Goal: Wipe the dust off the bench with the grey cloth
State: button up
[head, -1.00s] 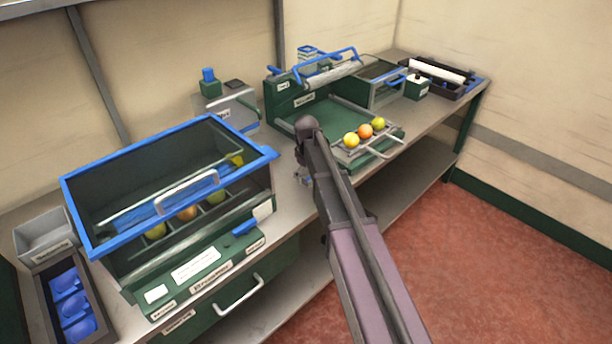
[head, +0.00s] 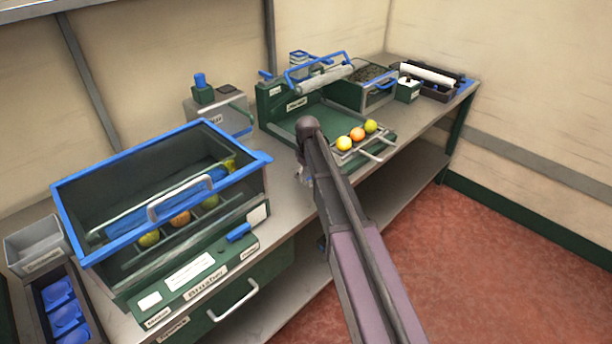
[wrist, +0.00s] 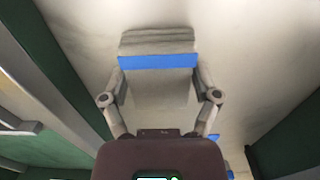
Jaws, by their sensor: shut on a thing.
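The grey cloth (wrist: 158,98) shows in the wrist view as a folded grey pad with a blue band across it. My gripper (wrist: 159,77) is shut on it, with a finger at each side. The cloth is over the pale bench top (wrist: 235,50); I cannot tell whether it touches. Faint darker smudges show on the bench beside the cloth, but I cannot tell dust from shading. In the head view my gripper (head: 305,176) is mostly hidden behind my arm, over the bench gap between the two green machines, and the cloth is not clearly visible.
A blue-rimmed bin (head: 260,160) with fruit stands left of my gripper. A green machine (head: 275,108) with a fruit rack (head: 372,152) stands to the right. Green walls flank the bench strip in the wrist view. A grey box (head: 35,246) stands far left.

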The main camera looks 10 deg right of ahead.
jog(key=shift+w+d, duration=0.15)
jog(key=shift+d, duration=0.05)
jog(key=shift+w+d, duration=1)
jog(key=shift+d, duration=0.3)
jog(key=shift+r+p, duration=3.05)
jog(key=shift+p, duration=0.1)
notch_tip(320, 180, up, 3)
jog(key=p, duration=0.3)
jog(key=shift+s, duration=0.1)
